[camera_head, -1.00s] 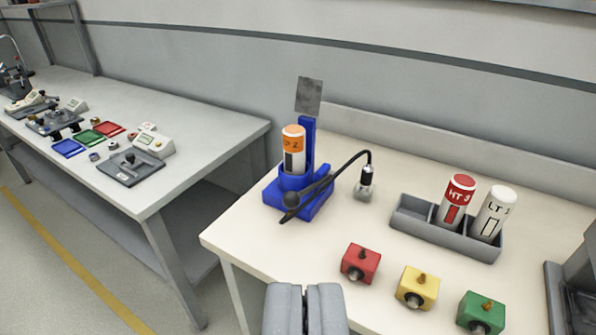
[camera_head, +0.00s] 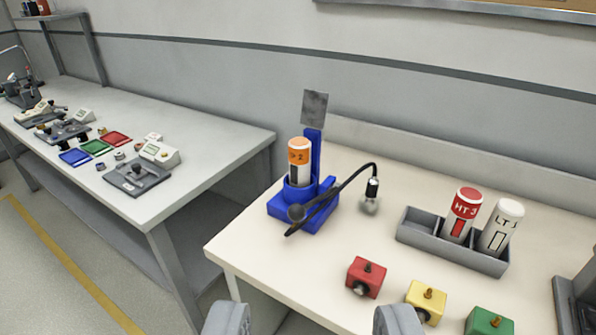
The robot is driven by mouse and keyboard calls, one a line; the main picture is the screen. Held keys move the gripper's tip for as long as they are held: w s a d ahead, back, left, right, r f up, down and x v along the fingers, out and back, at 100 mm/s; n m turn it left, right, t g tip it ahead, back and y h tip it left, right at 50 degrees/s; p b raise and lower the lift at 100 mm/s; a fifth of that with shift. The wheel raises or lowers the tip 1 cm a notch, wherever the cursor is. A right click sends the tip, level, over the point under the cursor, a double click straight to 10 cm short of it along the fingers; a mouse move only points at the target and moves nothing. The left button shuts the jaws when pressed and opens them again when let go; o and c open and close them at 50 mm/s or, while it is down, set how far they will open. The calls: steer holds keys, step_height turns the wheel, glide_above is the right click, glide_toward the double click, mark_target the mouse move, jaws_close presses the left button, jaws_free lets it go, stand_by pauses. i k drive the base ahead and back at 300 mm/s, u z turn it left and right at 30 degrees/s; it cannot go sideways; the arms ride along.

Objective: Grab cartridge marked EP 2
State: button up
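The cartridge with an orange band (camera_head: 299,157) stands upright in a blue holder (camera_head: 318,222) on the near table. Its band shows "P 2", with the first letter turned out of sight. My gripper (camera_head: 313,325) is open and empty at the bottom edge of the picture, with its two grey fingers wide apart. It is in front of the holder, clear of the cartridge.
A lamp on a curved black arm (camera_head: 352,180) crosses the holder's right front. A grey tray (camera_head: 450,255) holds a red-banded HT 3 cartridge (camera_head: 463,212) and a white LT cartridge (camera_head: 503,225). Red (camera_head: 366,278), yellow (camera_head: 427,300) and green (camera_head: 489,322) button boxes line the front.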

mark_target(299, 148)
steer(key=z, duration=0.4)
steer(key=i, duration=0.1)
steer(key=z, duration=2.5)
steer(key=k, duration=1.05)
steer(key=u, duration=2)
steer(key=i, duration=0.7)
